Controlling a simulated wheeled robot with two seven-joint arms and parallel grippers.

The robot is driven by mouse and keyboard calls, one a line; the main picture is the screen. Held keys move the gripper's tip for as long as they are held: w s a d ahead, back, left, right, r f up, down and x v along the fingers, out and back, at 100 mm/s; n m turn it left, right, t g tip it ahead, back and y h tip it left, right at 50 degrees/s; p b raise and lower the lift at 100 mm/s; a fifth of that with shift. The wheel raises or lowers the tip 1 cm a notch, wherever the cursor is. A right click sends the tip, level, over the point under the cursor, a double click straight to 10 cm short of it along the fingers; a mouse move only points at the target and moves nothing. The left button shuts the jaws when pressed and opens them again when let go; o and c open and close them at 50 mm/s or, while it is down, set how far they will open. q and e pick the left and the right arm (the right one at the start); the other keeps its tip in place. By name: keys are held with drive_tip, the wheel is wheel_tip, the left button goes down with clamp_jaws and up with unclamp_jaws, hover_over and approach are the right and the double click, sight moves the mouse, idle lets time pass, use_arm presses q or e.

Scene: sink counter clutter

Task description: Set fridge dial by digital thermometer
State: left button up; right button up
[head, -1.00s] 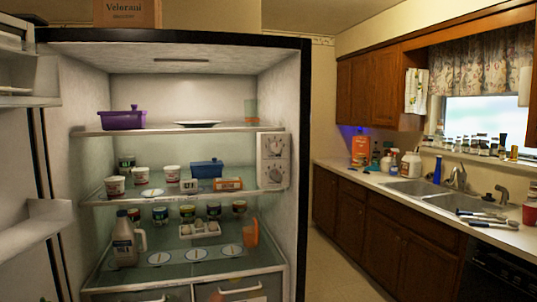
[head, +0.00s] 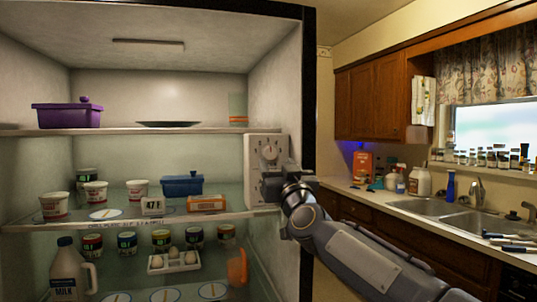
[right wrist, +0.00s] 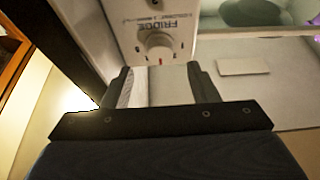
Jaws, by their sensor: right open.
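The white control panel (head: 254,147) is on the fridge's right inner wall. Its upper dial (head: 268,153) shows in the head view; my right gripper (head: 292,182) and arm cover the lower part. In the right wrist view, a round white dial (right wrist: 159,47) with a red mark sits by the word FRIDGE. My right gripper's fingers (right wrist: 159,76) are open, short of this dial and roughly in line with it, with nothing between them. The digital thermometer (head: 153,206) stands on the middle shelf and appears to read 47. My left gripper is not in view.
The middle shelf (head: 120,226) holds tubs, a blue lidded dish (head: 182,186) and an orange box (head: 207,203) near the panel. A purple pot (head: 66,116) stands above. Milk (head: 70,272), jars and an egg tray (head: 173,263) are below. The fridge's side wall edge is close to my arm.

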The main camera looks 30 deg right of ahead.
sight(270, 154)
drive_tip(key=p+x, duration=0.1)
drive_tip(key=x, duration=0.3)
drive_tip(key=shift+p, duration=0.4)
drive_tip(key=shift+w+d, duration=0.1)
drive_tip(key=shift+w, duration=0.3)
drive_tip(key=shift+c, duration=0.3)
drive_tip(key=c, duration=0.9)
drive_tip(key=shift+r, duration=0.1)
